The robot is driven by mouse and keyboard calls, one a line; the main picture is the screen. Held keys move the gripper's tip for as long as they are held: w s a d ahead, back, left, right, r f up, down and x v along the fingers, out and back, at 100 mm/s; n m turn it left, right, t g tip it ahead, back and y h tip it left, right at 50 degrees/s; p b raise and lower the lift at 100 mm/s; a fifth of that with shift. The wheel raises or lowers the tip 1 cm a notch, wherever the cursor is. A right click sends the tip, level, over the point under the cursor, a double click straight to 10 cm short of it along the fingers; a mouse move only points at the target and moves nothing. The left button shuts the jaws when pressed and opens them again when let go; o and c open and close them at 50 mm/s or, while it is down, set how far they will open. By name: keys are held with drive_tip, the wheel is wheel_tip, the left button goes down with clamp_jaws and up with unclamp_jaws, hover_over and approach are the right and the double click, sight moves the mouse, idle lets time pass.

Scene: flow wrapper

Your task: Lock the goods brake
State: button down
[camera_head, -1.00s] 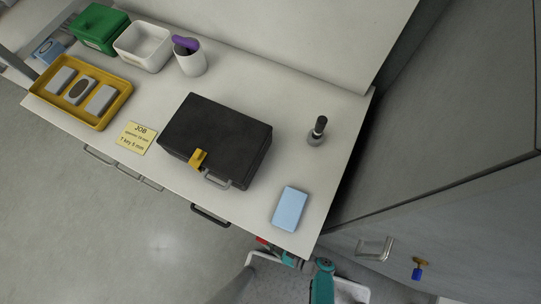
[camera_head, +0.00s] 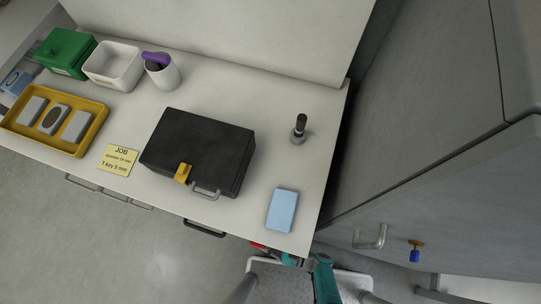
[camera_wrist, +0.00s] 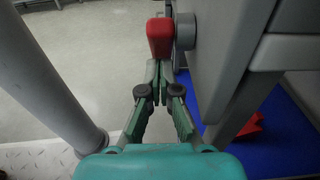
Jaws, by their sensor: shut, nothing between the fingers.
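A red lever or knob (camera_wrist: 160,38) sits on a grey round hub (camera_wrist: 185,32) on the side of a grey frame in the wrist view. It may be the goods brake; no label shows. My gripper (camera_wrist: 160,78) is shut and empty, with its fingertips pointing at the red part and just below it in the picture. Whether they touch it I cannot tell. In the head view a small red part (camera_head: 258,245) shows at the table's front edge, near my teal arm, and my fingers are mostly hidden there.
A grey post (camera_wrist: 60,75) stands left of my gripper, and a grey panel (camera_wrist: 225,50) is close on the right. A red object (camera_wrist: 250,126) lies over a blue surface (camera_wrist: 265,140). The table (camera_head: 240,85) carries a black case (camera_head: 200,145) and a blue block (camera_head: 282,210).

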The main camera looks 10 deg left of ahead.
drive_tip(key=shift+d, duration=0.15)
drive_tip(key=s+d, duration=0.1)
drive_tip(key=d, duration=1)
drive_tip(key=shift+s+d+r, duration=0.3)
idle(0.9)
idle(0.5)
